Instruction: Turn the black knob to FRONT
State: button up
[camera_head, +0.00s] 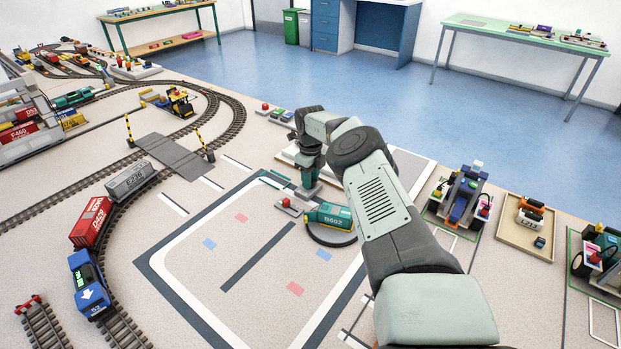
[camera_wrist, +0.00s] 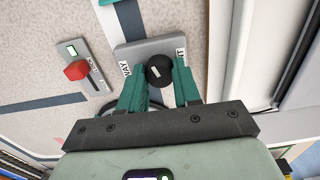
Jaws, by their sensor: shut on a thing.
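The black knob (camera_wrist: 159,71) with a small white mark sits on a grey plate (camera_wrist: 146,46) in the wrist view. My gripper (camera_wrist: 157,68) has one teal finger on each side of the knob and is shut on it. Printed lettering beside the knob is partly covered by the fingers; "WAY" shows at left and only a fragment at right. In the head view my gripper (camera_head: 309,183) reaches down to the floor layout near the green tank wagon (camera_head: 330,216); the knob is hidden there.
A red control (camera_wrist: 77,70) with a lit green window stands left of the knob plate in the wrist view. A white raised structure (camera_wrist: 258,55) lies close at the right. Blue, red and grey rail vehicles stand on curved track (camera_head: 135,207) at left in the head view.

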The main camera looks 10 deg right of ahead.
jog(key=m, duration=0.5)
jog(key=shift+m, duration=0.3)
jog(key=m, duration=1)
jog(key=shift+m, duration=0.4)
jog(key=m, duration=0.4)
jog(key=shift+m, duration=0.4)
jog(key=o, duration=1.1)
jog(key=shift+c, duration=0.2)
